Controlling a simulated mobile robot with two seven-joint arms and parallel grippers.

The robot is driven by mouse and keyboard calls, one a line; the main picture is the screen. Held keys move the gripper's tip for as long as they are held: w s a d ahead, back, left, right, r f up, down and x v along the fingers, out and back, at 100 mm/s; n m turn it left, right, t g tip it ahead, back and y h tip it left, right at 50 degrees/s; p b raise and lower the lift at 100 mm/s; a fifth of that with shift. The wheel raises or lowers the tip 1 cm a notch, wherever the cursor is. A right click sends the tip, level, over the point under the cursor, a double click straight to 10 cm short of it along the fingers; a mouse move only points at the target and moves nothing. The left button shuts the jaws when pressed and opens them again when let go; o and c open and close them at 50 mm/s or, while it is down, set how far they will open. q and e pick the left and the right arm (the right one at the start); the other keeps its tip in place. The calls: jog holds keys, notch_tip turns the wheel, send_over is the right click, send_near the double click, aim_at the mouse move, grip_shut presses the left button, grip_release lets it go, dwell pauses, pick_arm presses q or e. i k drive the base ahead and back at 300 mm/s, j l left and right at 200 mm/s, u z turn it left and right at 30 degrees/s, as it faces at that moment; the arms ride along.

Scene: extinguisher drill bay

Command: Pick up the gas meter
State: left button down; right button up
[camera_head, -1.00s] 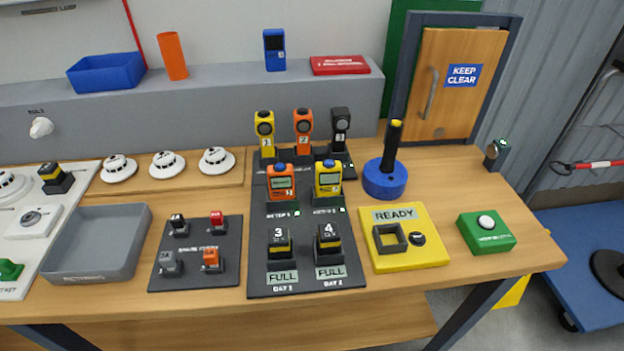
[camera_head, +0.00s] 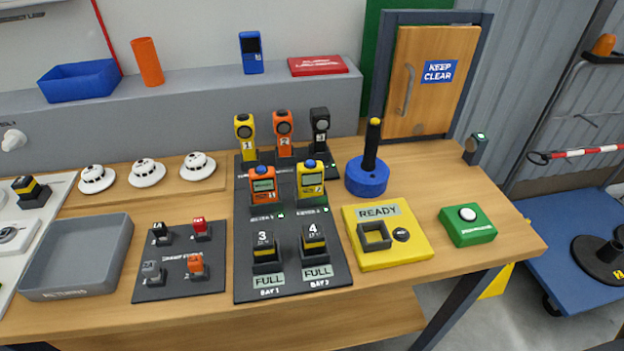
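Two handheld meters stand upright in the black board on the table. The orange meter (camera_head: 263,188) is on the left and the yellow meter (camera_head: 310,183) on the right; each has a pale screen and a blue top. The task does not say which one is the gas meter. A blue handheld device (camera_head: 251,53) with a dark screen stands on the grey ledge behind. Neither of my grippers is in view.
Yellow, orange and black numbered devices (camera_head: 284,131) stand behind the meters; battery-like blocks (camera_head: 265,248) sit in front. A blue round base with a black post (camera_head: 367,177), a yellow READY pad (camera_head: 410,244) and a green button box (camera_head: 467,232) are right. A grey tray (camera_head: 75,258) is left.

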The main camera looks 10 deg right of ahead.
aim_at(310, 181)
jog(key=j+z, duration=0.1)
jog(key=z, duration=1.55)
jog(key=k+j, duration=0.1)
jog(key=k, duration=0.55)
jog(key=k+j, duration=0.15)
jog(key=k, duration=0.45)
